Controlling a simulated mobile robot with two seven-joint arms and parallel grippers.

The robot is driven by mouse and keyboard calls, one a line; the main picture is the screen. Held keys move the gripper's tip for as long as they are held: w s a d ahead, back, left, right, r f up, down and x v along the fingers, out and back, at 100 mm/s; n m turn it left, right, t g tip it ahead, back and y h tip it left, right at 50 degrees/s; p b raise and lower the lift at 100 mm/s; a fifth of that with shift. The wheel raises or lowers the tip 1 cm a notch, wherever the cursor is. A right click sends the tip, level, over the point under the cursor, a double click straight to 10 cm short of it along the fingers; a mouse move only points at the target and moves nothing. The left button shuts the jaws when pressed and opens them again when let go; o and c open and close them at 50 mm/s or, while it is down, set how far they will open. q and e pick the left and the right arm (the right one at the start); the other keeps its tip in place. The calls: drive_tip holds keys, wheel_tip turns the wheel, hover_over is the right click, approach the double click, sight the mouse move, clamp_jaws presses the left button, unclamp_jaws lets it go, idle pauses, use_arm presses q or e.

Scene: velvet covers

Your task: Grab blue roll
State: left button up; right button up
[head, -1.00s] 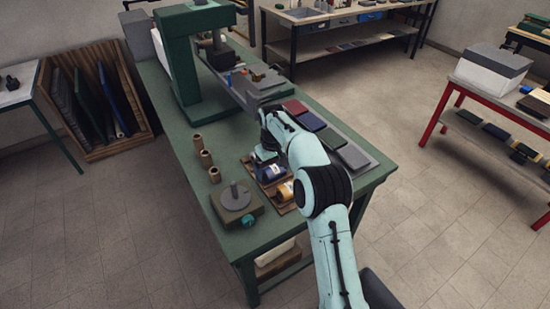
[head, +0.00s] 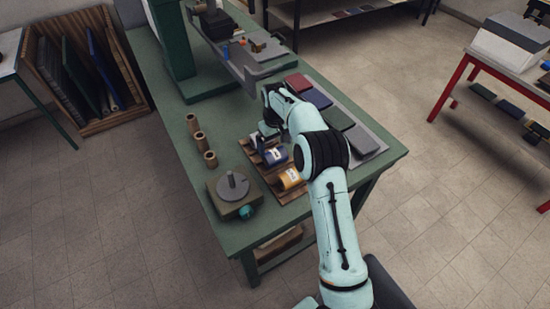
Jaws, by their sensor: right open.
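The blue roll (head: 275,156) has a pale label and lies on a wooden rack (head: 291,195) on the green table. An orange roll (head: 290,178) lies on the same rack, nearer to me. My right gripper (head: 266,133) is open, just beyond the blue roll at the rack's far end. My right arm hides part of the gripper, and I cannot tell whether it touches the roll. My left gripper is not in view.
Several dark and red covers (head: 313,95) lie on a grey board to the right of my arm. Several brown tubes (head: 199,141) and a round-topped stand (head: 233,187) are on the left. A green press (head: 172,40) stands at the back.

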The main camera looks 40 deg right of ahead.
sight(275, 152)
drive_tip(key=shift+w+f, duration=0.1)
drive_tip(key=shift+f, duration=0.55)
drive_tip(key=f, duration=0.4)
drive_tip(key=shift+s+a+f, duration=0.1)
drive_tip(key=shift+s+f, duration=0.1)
drive_tip(key=shift+s, duration=0.1)
drive_tip(key=shift+f, duration=0.3)
drive_tip(key=shift+w, duration=0.1)
drive_tip(key=shift+c, duration=0.3)
drive_tip(key=c, duration=0.7)
drive_tip(key=shift+r, duration=0.15)
